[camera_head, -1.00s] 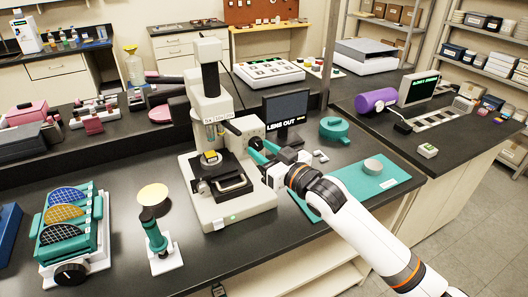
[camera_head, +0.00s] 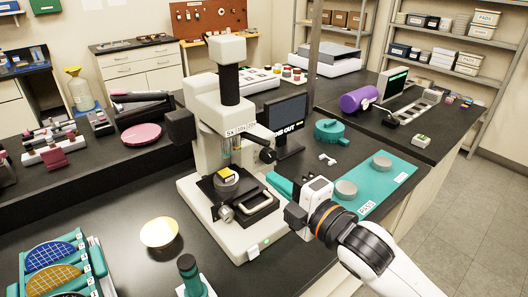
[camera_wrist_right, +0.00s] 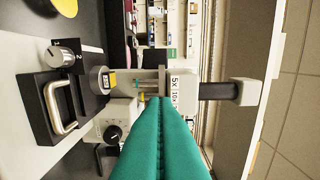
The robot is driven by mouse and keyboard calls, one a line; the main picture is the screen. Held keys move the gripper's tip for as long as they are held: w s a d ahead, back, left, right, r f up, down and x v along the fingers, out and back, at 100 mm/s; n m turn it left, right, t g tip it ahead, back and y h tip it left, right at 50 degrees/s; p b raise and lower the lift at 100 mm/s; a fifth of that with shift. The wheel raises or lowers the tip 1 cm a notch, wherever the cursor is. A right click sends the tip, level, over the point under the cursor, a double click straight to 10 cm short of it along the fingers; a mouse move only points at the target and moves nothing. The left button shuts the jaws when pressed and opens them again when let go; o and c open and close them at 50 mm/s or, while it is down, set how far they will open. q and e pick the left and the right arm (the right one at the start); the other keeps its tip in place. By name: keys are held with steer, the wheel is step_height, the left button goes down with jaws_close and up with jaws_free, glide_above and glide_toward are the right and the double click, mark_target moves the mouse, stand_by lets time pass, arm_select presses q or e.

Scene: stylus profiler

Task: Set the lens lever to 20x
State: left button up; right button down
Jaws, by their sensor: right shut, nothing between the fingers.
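The white stylus profiler (camera_head: 215,195) stands on the black bench. A strip label (camera_head: 241,131) runs across its head; the wrist view shows 5X and 10X on it (camera_wrist_right: 175,92). The black lens lever (camera_head: 265,155) sticks out at the right of the head, below the label. A black round knob with a white mark (camera_wrist_right: 112,132) shows in the wrist view. My right gripper (camera_head: 272,181) has teal fingers, shut and empty, beside the profiler below the lever, apparently apart from it. The fingers fill the middle of the wrist view (camera_wrist_right: 160,104). My left gripper is out of view.
A monitor (camera_head: 285,112) behind the lever reads "OUT", its text partly covered. The stage (camera_head: 228,186) holds a small yellow-topped block. A teal mat (camera_head: 372,196) with grey discs lies right of my gripper. A wafer rack (camera_head: 55,262) and a yellow disc (camera_head: 159,232) are left.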

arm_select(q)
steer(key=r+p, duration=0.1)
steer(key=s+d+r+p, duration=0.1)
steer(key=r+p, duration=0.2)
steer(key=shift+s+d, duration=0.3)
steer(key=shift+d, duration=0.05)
arm_select(e)
steer(key=w+a, duration=0.2)
steer(key=w, duration=0.9)
steer(key=shift+a, duration=0.25)
steer(key=shift+a, duration=0.1)
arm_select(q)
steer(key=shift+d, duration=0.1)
